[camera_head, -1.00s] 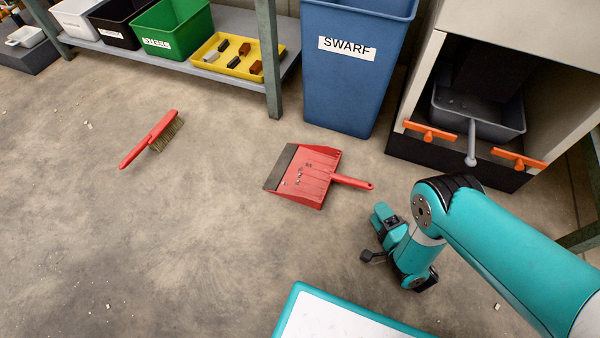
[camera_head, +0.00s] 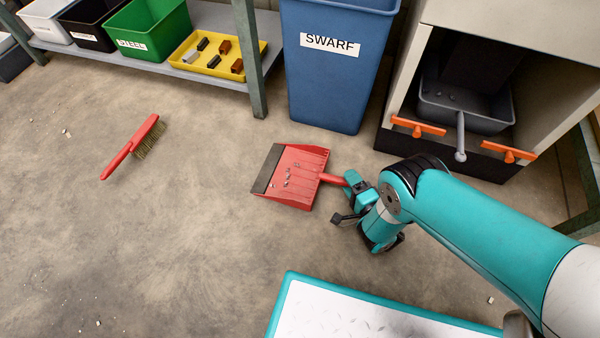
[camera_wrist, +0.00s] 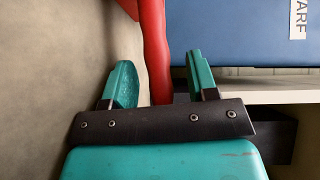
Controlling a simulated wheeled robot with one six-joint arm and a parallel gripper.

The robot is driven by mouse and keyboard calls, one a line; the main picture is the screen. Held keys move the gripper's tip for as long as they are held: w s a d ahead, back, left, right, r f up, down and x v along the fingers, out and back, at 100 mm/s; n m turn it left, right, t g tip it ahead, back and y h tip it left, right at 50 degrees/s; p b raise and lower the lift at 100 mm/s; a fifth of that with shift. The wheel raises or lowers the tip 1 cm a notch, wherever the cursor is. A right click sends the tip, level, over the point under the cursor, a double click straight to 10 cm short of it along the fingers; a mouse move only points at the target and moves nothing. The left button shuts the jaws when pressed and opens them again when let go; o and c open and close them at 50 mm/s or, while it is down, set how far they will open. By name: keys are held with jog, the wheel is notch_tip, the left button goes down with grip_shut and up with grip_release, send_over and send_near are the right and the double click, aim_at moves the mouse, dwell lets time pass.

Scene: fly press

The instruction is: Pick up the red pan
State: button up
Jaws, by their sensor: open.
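The red pan (camera_head: 300,177) lies on the concrete floor with grey chips on it and a dark lip at its left edge. Its red handle (camera_head: 333,180) points right, toward my gripper (camera_head: 347,198). In the head view the arm hides the handle's end. In the wrist view the red handle (camera_wrist: 154,50) runs down between the two teal fingers of my gripper (camera_wrist: 160,82). The fingers are apart, with a gap on the right side of the handle; the left finger is close to it. I cannot tell whether that finger touches it.
A blue SWARF bin (camera_head: 335,85) stands behind the pan. A red-handled brush (camera_head: 132,146) lies on the floor at left. A machine cabinet holding a grey tray (camera_head: 465,105) is at right. A shelf with bins and a yellow tray (camera_head: 210,75) is at back left.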

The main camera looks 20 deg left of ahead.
jog(key=shift+s+a, duration=0.1)
jog(key=shift+a, duration=0.15)
jog(key=c, duration=0.4)
grip_shut()
